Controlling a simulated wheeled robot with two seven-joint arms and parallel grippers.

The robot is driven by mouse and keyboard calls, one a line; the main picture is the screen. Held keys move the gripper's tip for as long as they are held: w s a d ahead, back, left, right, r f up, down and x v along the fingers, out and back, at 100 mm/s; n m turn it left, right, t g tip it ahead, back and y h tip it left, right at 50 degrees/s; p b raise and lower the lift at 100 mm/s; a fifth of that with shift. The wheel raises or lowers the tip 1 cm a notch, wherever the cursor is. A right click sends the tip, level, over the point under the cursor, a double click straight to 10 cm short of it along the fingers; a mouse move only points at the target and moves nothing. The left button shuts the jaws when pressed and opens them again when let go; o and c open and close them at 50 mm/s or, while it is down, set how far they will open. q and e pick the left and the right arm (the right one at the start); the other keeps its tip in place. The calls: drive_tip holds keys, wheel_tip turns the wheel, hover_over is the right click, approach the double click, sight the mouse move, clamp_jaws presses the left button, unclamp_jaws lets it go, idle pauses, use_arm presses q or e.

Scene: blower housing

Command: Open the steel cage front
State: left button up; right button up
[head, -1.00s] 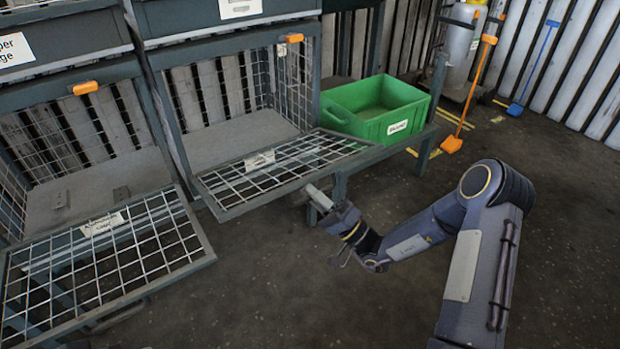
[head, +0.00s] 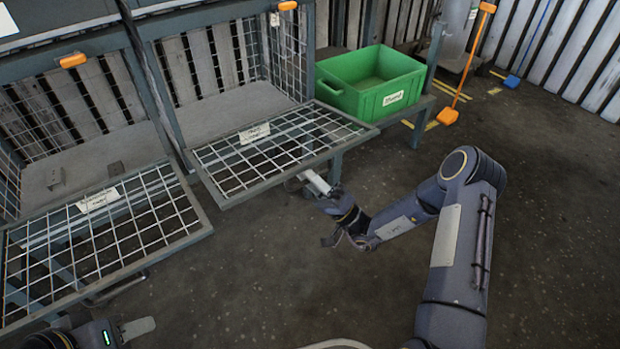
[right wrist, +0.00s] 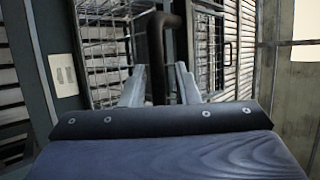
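Two mesh cage fronts are folded down and lie about level: the middle one (head: 222,169) and the left one (head: 150,220). Each carries a white label too blurred to read, so I cannot tell which is the steel cage. My right gripper (head: 312,183) is at the near right edge of the middle front, slightly below it. In the right wrist view its two fingers (right wrist: 160,86) are apart, with a dark bar handle (right wrist: 156,50) between them, closer to the left finger. My left gripper (head: 125,333) is only partly visible at the bottom left; its finger gap is unclear.
A green bin (head: 372,85) stands on a low bench right of the middle cage. Orange latches (head: 73,60) sit on the cage frames' top bars. An orange-headed tool (head: 448,116) stands farther back. The floor at right is open.

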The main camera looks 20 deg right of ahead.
drive_tip(key=p+v, duration=0.2)
drive_tip(key=v, duration=0.6)
drive_tip(key=shift+c, duration=0.2)
